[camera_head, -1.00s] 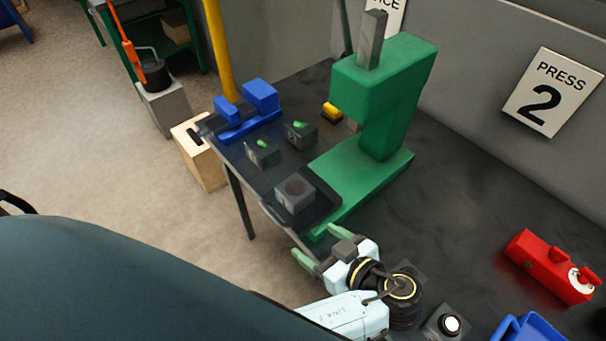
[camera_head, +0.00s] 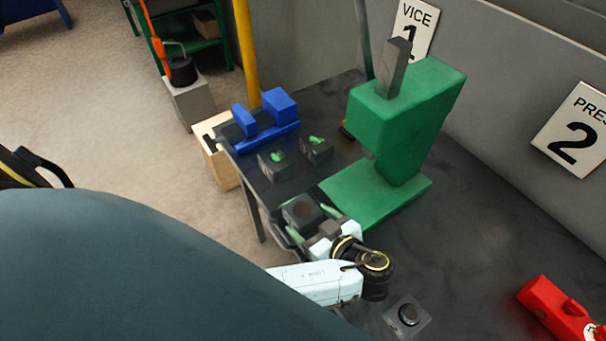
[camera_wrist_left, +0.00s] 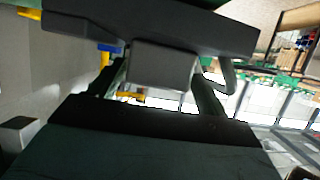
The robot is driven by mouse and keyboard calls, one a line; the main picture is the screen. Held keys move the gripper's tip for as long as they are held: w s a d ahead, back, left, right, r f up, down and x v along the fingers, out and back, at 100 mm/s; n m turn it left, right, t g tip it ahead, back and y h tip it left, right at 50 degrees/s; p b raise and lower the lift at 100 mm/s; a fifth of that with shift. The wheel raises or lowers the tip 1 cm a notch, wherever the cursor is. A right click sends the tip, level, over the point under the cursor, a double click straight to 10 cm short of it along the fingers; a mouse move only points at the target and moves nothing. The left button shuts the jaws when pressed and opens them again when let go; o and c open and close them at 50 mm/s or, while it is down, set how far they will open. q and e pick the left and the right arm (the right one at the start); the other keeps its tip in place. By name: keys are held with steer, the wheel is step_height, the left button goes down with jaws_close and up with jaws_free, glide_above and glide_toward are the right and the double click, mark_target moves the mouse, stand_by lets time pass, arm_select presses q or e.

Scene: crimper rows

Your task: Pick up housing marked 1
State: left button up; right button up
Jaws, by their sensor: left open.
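A grey block with a round recess in its top (camera_head: 302,212) sits at the table's near left edge, in front of the green press. My left gripper (camera_head: 308,218) is open around this block, one green finger on each side; contact cannot be told. In the left wrist view a grey block (camera_wrist_left: 163,68) shows between the two fingers. Two dark blocks with green pieces on top, one at left (camera_head: 273,168) and one at right (camera_head: 317,152), stand farther back on the table. No number is readable on any block. My right gripper is not in view.
The green press (camera_head: 400,130) stands close beyond my left gripper. A blue vice (camera_head: 265,118) is at the table's far left corner. A red object (camera_head: 550,305) and a dark box with a round button (camera_head: 408,314) are at the right. The middle right tabletop is clear.

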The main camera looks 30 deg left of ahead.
mark_target(308, 218)
arm_select(q)
steer(key=x, duration=0.4)
steer(key=shift+w+r+p, duration=0.1)
steer(key=shift+r+p, duration=0.05)
steer(key=shift+p, duration=0.25)
steer(key=c, duration=1.1)
steer(key=shift+c, duration=0.7)
steer(key=shift+r, duration=0.1)
